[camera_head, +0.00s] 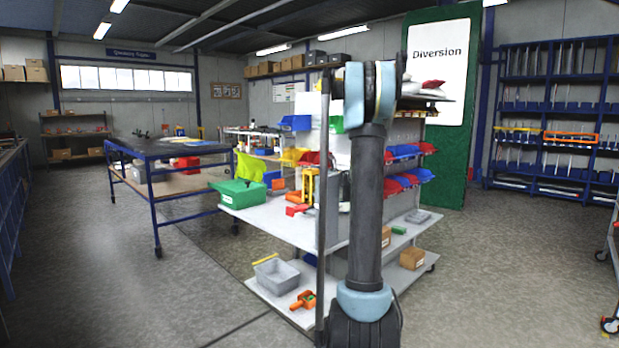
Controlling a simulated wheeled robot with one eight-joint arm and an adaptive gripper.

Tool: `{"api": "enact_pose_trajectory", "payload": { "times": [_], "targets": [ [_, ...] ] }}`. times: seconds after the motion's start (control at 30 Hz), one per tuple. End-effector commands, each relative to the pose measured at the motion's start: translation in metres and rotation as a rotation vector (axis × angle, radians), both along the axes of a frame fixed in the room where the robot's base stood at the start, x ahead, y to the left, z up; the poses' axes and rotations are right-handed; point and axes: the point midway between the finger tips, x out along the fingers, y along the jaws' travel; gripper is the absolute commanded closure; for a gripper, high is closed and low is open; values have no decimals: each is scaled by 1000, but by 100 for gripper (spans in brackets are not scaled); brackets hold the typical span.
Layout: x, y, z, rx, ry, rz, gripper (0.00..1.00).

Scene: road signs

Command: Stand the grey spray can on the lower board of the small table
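I cannot make out the grey spray can; it may be hidden or too small to tell. Two pieces of furniture have a lower board, and I cannot tell which is the small table. One is a blue-framed wheeled table with a dark top (165,146) at left, with a tan lower board (186,184). The other is a white-topped bench (290,224) in the middle, with a pale lower board (275,303). My arm rises in front of the bench, hiding part of it. My gripper is not visible.
The bench carries a green bin (238,193) and several tools. A grey tray (277,276) and an orange tool (303,300) lie on its lower board. A green panel marked Diversion (460,180) stands behind.

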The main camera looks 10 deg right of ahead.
Motion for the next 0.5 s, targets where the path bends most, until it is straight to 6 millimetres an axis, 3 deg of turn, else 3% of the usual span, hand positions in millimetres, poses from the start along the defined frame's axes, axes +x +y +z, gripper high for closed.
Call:
{"api": "enact_pose_trajectory", "payload": {
  "times": [0.5],
  "targets": [
    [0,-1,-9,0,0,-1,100]
  ]
}}
